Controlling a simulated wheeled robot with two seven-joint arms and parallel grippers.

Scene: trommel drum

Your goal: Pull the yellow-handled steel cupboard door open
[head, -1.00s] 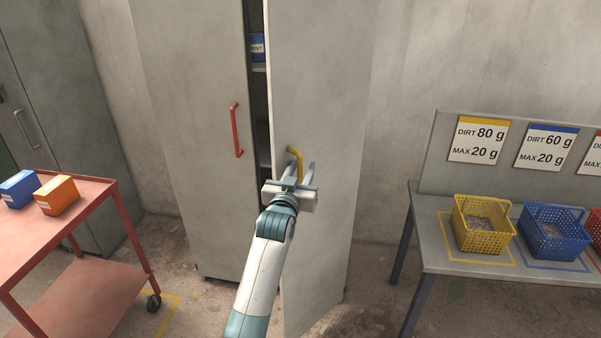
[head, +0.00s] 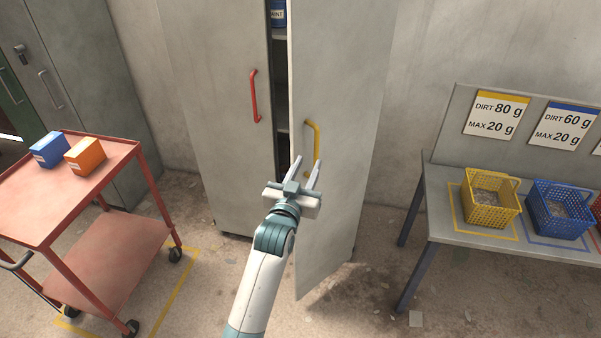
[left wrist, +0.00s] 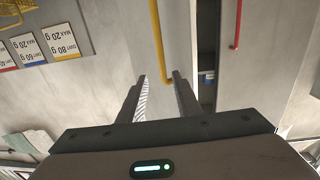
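The steel cupboard's right door (head: 345,120) stands ajar, swung out toward me, with a dark gap along its left edge. Its yellow handle (head: 315,140) is upright on the door; it also shows in the left wrist view (left wrist: 158,45). My left gripper (head: 307,168) is open and empty, just below the handle in the head view. The left door with the red handle (head: 254,96) is closed. My right gripper is not in view.
A red trolley (head: 35,215) with a blue box (head: 49,149) and an orange box (head: 85,155) stands at the left. A grey table (head: 445,225) with yellow (head: 491,205) and blue baskets stands at the right. Floor before the cupboard is open.

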